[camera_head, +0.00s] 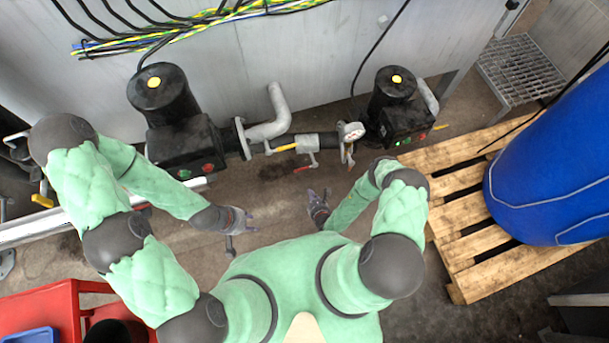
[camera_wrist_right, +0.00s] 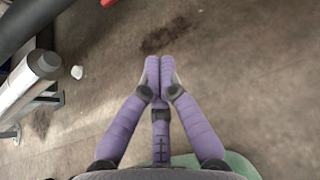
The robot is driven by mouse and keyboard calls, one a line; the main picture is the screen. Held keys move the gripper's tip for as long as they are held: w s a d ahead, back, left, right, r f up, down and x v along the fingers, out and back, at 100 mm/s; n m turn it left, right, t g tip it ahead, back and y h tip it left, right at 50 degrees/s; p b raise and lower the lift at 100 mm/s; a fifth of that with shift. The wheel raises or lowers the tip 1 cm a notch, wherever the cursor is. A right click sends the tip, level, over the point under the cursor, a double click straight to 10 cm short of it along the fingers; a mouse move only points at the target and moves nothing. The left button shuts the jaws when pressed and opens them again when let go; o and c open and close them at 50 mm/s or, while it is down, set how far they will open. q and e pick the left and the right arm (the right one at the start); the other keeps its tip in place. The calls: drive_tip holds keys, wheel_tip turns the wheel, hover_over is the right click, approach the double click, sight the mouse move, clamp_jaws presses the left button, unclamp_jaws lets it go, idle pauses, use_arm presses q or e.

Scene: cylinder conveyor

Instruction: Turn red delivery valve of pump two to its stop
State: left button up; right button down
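A short red valve handle (camera_head: 304,169) sits below the pipe between the two black pumps. A red piece (camera_wrist_right: 108,2) also shows at the top edge of the right wrist view. The larger pump (camera_head: 180,140) is on the left and the smaller pump (camera_head: 400,118) is on the right; I cannot read which is pump two.
A yellow handle (camera_head: 285,148) and a round gauge (camera_head: 352,131) sit on the pipework. A wooden pallet (camera_head: 455,215) with a blue drum (camera_head: 550,185) stands at the right. A red cart (camera_head: 45,308) is at lower left. Floor between grippers and pipes is open.

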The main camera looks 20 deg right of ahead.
sight(305, 168)
drive_tip(key=b+x, duration=0.4)
drive_tip(key=x, duration=0.6)
drive_tip(key=shift+w+r, duration=0.2)
drive_tip(key=shift+r, duration=1.8)
drive_tip(key=shift+r+m+y, duration=0.2)
drive_tip(key=shift+m+y, duration=0.3)
